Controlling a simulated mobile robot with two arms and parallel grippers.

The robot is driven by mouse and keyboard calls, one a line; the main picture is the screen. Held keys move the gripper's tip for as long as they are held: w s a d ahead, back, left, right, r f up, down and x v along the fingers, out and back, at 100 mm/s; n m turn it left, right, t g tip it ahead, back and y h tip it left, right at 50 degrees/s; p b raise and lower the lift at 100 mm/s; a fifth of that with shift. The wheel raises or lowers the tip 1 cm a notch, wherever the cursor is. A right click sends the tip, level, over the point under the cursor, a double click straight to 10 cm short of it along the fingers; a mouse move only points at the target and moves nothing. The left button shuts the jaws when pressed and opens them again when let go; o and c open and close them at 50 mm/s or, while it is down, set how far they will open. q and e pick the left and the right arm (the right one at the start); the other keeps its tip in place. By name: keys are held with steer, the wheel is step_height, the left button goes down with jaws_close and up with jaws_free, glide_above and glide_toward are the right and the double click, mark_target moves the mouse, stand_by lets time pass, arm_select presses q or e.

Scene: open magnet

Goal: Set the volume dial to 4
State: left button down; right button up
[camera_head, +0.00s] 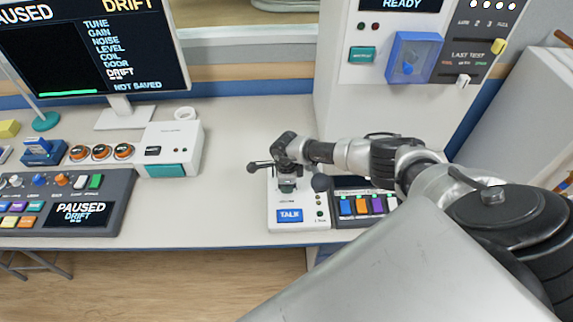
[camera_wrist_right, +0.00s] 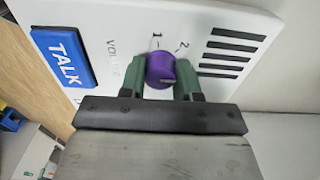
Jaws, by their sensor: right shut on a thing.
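The volume dial (camera_wrist_right: 160,66) is a round purple knob on the white intercom box (camera_head: 318,211). In the right wrist view the numerals 1 and 2 show beyond it, and the other marks are hidden by my gripper. I cannot tell for sure which mark the dial points to. My right gripper (camera_wrist_right: 161,77) has its green-padded fingers on both sides of the dial, shut on it. In the head view this gripper (camera_head: 287,187) is over the box and hides the dial. My left gripper is not in view.
A blue TALK button (camera_head: 290,216) is on the box near the gripper. A panel of coloured switches (camera_head: 362,206) stands right beside it. A control console (camera_head: 68,200) and a white box with a teal button (camera_head: 172,148) are at left. The desk between is clear.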

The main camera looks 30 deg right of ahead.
steer(key=m, duration=0.4)
steer(key=shift+m, duration=0.4)
steer(key=m, duration=0.4)
steer(key=shift+m, duration=0.4)
stand_by(0.4)
steer(key=o, duration=0.9)
steer(key=shift+o, duration=0.2)
steer(key=shift+r, duration=0.15)
step_height(320, 180, up, 11)
steer(key=shift+f+b, duration=0.2)
steer(key=shift+b, duration=0.2)
